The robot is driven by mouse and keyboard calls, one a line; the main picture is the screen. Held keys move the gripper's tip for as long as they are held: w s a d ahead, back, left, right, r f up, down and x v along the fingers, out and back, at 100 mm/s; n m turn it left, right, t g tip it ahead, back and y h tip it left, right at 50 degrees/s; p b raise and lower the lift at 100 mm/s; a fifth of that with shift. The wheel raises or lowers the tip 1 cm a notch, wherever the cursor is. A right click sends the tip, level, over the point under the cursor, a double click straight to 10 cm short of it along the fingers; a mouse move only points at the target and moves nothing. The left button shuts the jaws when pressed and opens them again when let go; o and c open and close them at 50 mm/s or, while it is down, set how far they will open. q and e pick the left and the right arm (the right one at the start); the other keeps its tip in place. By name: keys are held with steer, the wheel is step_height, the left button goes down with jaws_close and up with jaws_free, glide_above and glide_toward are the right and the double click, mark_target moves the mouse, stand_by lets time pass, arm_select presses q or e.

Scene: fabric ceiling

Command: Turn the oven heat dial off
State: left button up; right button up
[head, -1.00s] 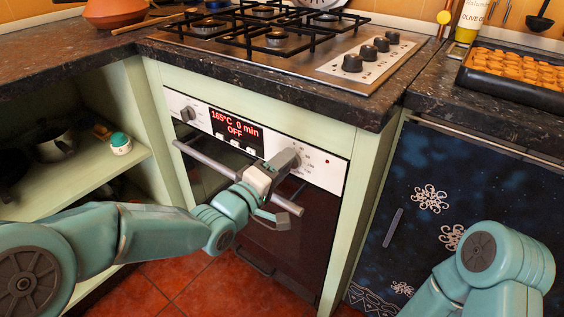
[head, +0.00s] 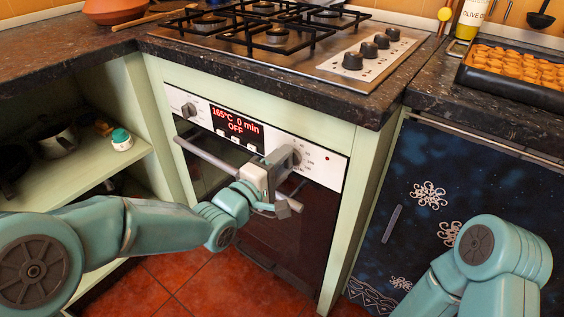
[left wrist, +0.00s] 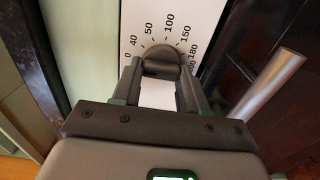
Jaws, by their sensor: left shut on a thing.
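The oven heat dial (left wrist: 161,60) is a dark round knob on the white panel, ringed by printed numbers running from 0 to about 200. In the left wrist view, the two fingers of my left gripper (left wrist: 160,72) are shut on the dial's grip bar, one on each side. In the head view my left gripper (head: 278,168) is at the right part of the oven panel (head: 322,166) and partly covers the dial.
The oven handle bar (head: 208,154) runs just below the panel, close under my left gripper. A second knob (head: 189,110) is at the panel's left. The gas hob (head: 300,45) is above. A dark blue cabinet door (head: 480,180) stands at right, open shelves at left.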

arm_select(q)
steer(key=o, duration=1.1)
steer(key=shift+c, duration=0.2)
steer(key=p+v, duration=0.2)
steer(key=v, duration=1.4)
steer(key=shift+s+p, duration=0.2)
steer(key=shift+p, duration=0.2)
steer(key=shift+a, duration=0.1)
